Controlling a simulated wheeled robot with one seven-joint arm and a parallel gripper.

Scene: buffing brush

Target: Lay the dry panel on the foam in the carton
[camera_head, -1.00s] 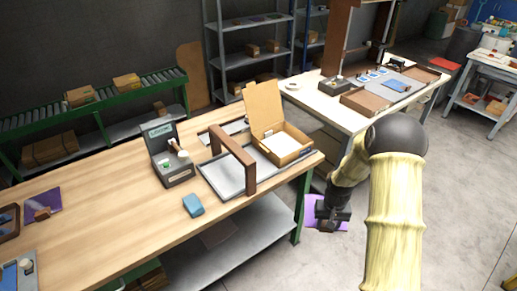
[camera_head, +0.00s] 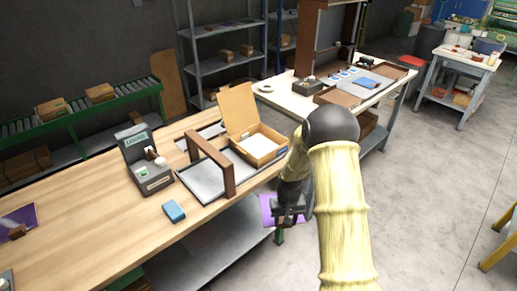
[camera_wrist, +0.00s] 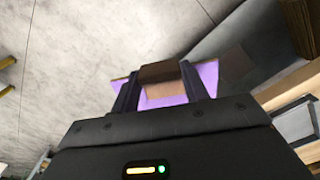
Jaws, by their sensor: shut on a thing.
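My gripper (camera_head: 291,213) is shut on the brown block handle (camera_wrist: 160,72) of a purple panel (camera_head: 268,209). The panel also shows in the wrist view (camera_wrist: 207,76), behind the fingers. It hangs in the air off the table's right front edge, above the floor. The carton (camera_head: 268,153) stands open on the right end of the wooden table, its lid flap (camera_head: 239,109) upright. Pale foam (camera_head: 258,145) shows inside it. The carton is up and left of my gripper in the head view.
A metal tray (camera_head: 203,182) with a brown arch (camera_head: 229,180) stands left of the carton. A grey device (camera_head: 147,172), a blue block (camera_head: 174,211) and another purple panel (camera_head: 17,221) are on the wooden table (camera_head: 85,212). A second workbench (camera_head: 285,97) stands behind. Open floor lies right.

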